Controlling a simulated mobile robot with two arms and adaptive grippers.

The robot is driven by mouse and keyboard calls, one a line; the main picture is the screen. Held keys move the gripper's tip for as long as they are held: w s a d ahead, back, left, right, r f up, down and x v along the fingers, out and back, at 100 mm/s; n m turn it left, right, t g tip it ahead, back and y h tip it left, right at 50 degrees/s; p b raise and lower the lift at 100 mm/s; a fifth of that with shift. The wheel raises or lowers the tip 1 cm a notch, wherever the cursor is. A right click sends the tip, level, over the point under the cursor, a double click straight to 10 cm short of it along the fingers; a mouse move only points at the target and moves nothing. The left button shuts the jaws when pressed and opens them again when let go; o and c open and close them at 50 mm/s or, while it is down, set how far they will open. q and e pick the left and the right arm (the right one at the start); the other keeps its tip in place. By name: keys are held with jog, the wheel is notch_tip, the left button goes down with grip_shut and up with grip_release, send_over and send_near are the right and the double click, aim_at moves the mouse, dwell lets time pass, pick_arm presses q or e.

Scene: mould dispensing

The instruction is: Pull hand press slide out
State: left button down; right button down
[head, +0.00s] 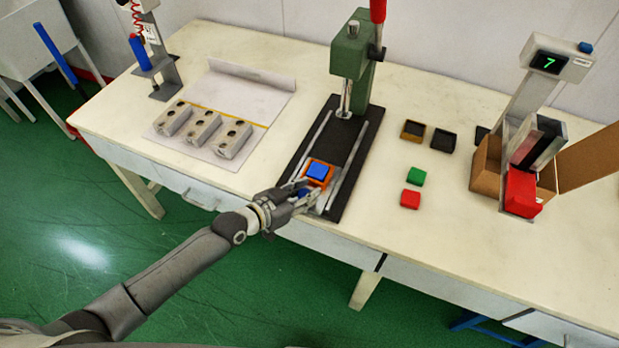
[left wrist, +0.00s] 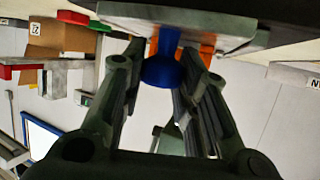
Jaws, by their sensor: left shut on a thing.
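The green hand press (head: 350,58) stands at the back of a black base with two metal rails (head: 355,165). Its slide (head: 325,204) is at the front end of the rails, clear of the ram. An orange mould (head: 318,185) with a blue block (head: 318,170) sits on the slide. My left gripper (head: 303,191) is at the slide's front. It is shut on the blue knob, which shows between the fingers in the left wrist view (left wrist: 162,72). The knob is mostly hidden in the head view. My right gripper is not in view.
Left of the press, several grey moulds (head: 203,129) stand on a white sheet. To the right lie two dark pieces (head: 444,139), a green block (head: 416,175) and a red block (head: 410,199). A cardboard box (head: 484,170) and a display reading 7 (head: 549,62) stand further right.

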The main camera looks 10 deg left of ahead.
pick_arm(q)
jog(key=shift+s+f, duration=0.15)
jog(key=shift+f, duration=0.05)
jog(key=c, duration=1.5)
grip_release()
jog(key=o, duration=0.4)
jog(key=shift+s+a+r, duration=0.1)
jog(key=shift+s+r, duration=0.05)
jog(key=shift+s, duration=0.05)
jog(key=shift+c, duration=0.2)
jog(key=shift+w, duration=0.1)
jog(key=v, duration=1.2)
